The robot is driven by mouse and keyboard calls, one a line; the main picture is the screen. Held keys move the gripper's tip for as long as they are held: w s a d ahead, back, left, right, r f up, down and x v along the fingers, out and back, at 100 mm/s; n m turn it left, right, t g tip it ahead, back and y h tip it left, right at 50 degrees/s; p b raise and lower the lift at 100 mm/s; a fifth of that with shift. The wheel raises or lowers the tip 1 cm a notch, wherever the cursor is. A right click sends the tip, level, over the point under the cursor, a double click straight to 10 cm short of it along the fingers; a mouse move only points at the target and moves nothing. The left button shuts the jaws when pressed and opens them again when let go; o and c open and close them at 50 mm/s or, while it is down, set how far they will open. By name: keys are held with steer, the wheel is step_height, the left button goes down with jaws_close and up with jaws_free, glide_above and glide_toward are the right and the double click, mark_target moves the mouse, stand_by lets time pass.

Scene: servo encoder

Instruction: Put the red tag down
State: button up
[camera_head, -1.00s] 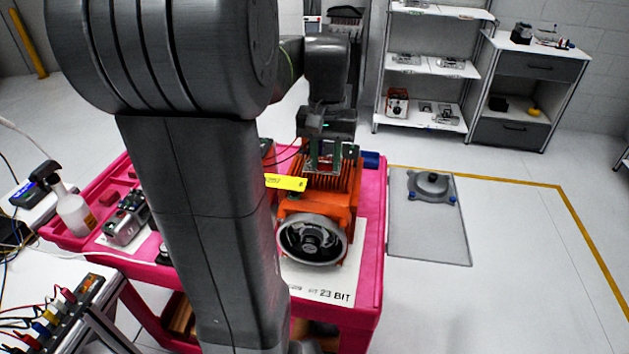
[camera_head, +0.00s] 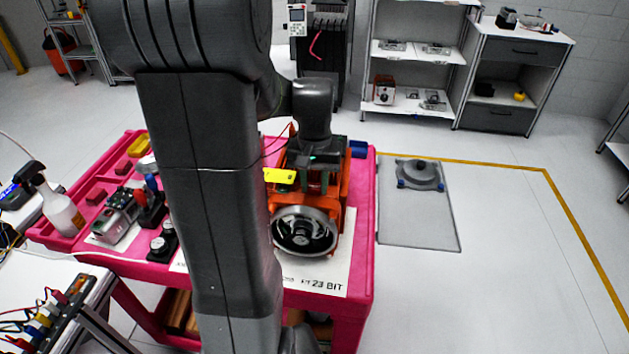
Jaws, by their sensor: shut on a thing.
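My gripper (camera_head: 318,184) is at the orange motor (camera_head: 345,190), above its round dark-and-silver front face (camera_head: 304,231). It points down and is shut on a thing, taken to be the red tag. The tag itself cannot be made out clearly against the orange housing and between the fingers. A yellow label (camera_head: 280,176) shows just left of the gripper. Part of the motor is hidden by my gripper and arm. Whether the held thing touches the motor cannot be told.
The motor stands on a white sheet (camera_head: 325,283) on a pink cart (camera_head: 362,240). Left on the cart are a grey metal device (camera_head: 115,220), black parts (camera_head: 163,242) and a spray bottle (camera_head: 60,210). A grey floor mat (camera_head: 430,225) lies right. Shelves (camera_head: 418,60) stand behind.

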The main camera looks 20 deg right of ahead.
mark_target(314, 187)
steer(key=shift+f, duration=0.15)
steer(key=o, duration=0.9)
step_height(314, 187, up, 12)
steer(key=shift+r+b, duration=0.15)
steer(key=shift+b, duration=0.2)
